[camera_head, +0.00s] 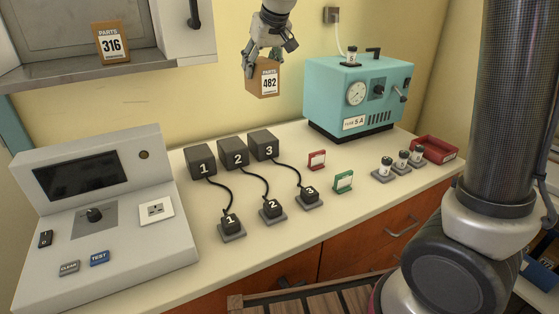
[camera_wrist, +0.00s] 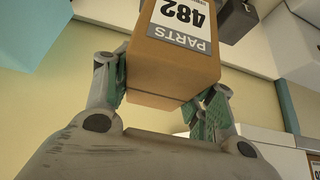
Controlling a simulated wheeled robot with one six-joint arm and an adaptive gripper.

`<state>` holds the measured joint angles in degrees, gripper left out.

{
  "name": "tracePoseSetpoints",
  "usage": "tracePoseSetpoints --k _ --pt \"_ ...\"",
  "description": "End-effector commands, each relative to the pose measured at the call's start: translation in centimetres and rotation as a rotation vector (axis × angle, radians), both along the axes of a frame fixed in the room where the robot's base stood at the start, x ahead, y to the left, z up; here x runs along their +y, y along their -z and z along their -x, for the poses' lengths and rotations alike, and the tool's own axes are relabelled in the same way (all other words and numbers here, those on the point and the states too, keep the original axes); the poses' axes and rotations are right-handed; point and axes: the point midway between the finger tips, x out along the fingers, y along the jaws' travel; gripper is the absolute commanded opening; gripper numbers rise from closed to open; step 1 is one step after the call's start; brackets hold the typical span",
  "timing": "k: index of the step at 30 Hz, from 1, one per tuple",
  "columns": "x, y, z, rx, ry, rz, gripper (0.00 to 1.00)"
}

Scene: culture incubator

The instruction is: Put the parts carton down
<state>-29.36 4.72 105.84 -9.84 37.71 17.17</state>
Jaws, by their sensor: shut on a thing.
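The parts carton (camera_head: 264,80) is a small brown box labelled PARTS 482. My gripper (camera_head: 263,60) is shut on it and holds it in the air above the back of the counter, in front of the yellow wall. In the wrist view, the carton (camera_wrist: 172,60) sits between the green-padded fingers of my gripper (camera_wrist: 162,95), and its label appears upside down. A second carton, labelled PARTS 316 (camera_head: 111,43), stands on the grey shelf (camera_head: 90,75) at the upper left.
The counter (camera_head: 300,221) holds a grey control console (camera_head: 105,215), black blocks numbered 1 to 3 with cables, red and green card holders, a teal incubator (camera_head: 358,92), several small vials and a red tray (camera_head: 434,150). Bare counter shows between the blocks and the incubator.

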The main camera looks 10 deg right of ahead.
Motion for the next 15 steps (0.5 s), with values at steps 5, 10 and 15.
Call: tracePoseSetpoints --k 5,10,15 --pt "-5.2 8.1 -6.5 0.004 -0.002 -0.001 0.24" --pt "-9.1 12.8 -9.6 0.0 0.004 -0.001 0.24" --pt "-10.6 15.4 -10.5 0.0 0.007 -0.001 0.24"
